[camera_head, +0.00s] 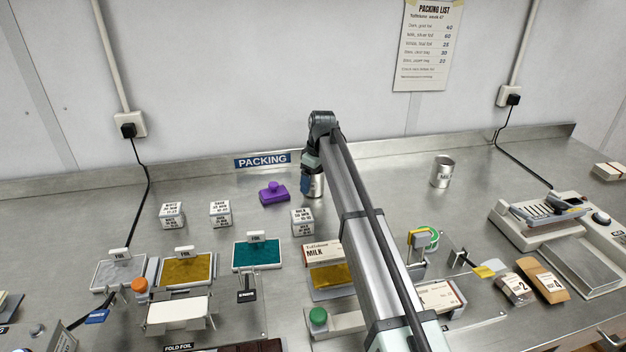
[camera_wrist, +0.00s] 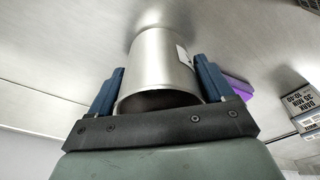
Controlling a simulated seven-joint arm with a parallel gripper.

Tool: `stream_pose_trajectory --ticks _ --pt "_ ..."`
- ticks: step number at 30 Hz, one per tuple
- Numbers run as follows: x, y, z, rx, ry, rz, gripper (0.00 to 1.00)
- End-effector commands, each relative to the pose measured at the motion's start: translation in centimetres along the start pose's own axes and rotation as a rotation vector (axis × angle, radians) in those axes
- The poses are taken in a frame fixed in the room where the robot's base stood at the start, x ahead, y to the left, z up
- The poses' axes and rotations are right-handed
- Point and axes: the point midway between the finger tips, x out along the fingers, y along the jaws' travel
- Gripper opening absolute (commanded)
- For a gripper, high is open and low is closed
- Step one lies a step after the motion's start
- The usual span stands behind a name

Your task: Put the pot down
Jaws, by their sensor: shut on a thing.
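A bare metal pot (camera_wrist: 163,62) fills the middle of the wrist view, with a label on its right side. My gripper (camera_wrist: 160,68) is shut on the pot, one blue finger on each side of it. In the head view, my gripper (camera_head: 306,184) is at the back of the steel bench, and part of the pot (camera_head: 317,187) shows beside it; the arm hides the rest. The pot's far end meets a pale reflection in the wrist view; I cannot tell whether it touches the bench.
A purple block (camera_head: 273,193) lies just left of the pot. White lettered cubes (camera_head: 302,222) stand nearer the front. The bench between the arm and that pot is bare.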

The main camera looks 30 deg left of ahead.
Motion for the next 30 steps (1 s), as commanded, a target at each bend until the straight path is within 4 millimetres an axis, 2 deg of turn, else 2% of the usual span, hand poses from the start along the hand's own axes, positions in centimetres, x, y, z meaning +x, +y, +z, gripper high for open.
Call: stream_pose_trajectory --ticks 10,11,16,25,30 --pt "0.3 0.0 0.0 0.0 0.0 0.0 0.45" --pt "0.2 0.0 0.0 0.0 0.0 0.0 0.84" --pt "0.2 0.0 0.0 0.0 0.0 0.0 1.0" --pt "0.0 0.0 0.0 0.0 0.0 0.0 1.0" --pt "-1.7 0.1 -0.1 0.0 0.001 0.001 1.0"
